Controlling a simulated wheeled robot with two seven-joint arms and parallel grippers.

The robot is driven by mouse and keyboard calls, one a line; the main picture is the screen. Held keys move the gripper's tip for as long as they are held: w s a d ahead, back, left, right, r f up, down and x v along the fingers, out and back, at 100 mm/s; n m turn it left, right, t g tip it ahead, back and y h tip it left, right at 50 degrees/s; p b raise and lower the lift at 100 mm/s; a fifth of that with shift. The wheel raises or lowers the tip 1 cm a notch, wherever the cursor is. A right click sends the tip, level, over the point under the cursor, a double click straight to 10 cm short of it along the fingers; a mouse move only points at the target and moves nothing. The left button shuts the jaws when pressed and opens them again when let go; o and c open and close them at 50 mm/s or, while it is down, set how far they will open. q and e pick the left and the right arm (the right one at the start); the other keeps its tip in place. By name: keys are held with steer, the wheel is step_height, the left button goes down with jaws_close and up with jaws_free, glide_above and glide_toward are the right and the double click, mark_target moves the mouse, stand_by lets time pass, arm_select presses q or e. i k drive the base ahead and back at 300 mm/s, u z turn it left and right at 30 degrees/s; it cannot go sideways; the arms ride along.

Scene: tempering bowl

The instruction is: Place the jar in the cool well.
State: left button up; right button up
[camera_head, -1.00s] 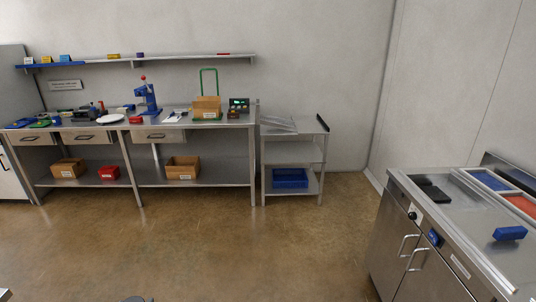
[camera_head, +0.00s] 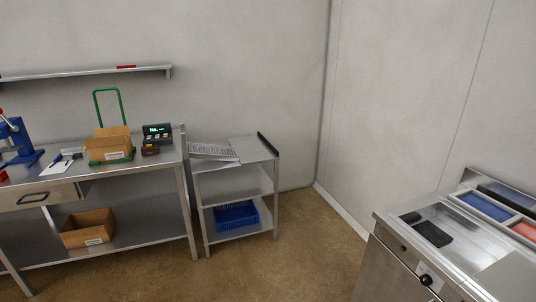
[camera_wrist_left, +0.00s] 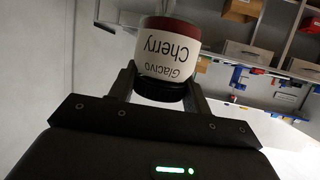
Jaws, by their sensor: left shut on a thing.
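The jar (camera_wrist_left: 167,58) shows in the left wrist view, with a white label reading "Glacivo Cherry" upside down, a red band and a black end. My left gripper (camera_wrist_left: 160,88) is shut on it, one finger on each side. In the head view neither gripper nor the jar shows. A steel counter at the right (camera_head: 388,216) has a blue well or insert (camera_head: 487,207) and a red one (camera_head: 525,231) set in its top. I cannot tell from any marking which well is the cool one.
A dark pad (camera_head: 432,234) lies on the counter's left part. A steel cart (camera_head: 238,186) with a blue crate (camera_head: 236,215) stands mid-view. A workbench (camera_head: 90,185) with a cardboard box (camera_head: 110,145) is at the left. Floor between cart and counter is clear.

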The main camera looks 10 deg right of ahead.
mark_target(457, 261)
steer(key=z, duration=0.8)
steer(key=i, duration=0.95)
steer(key=z, duration=1.6)
steer(key=i, duration=0.4)
steer(key=z, duration=0.15)
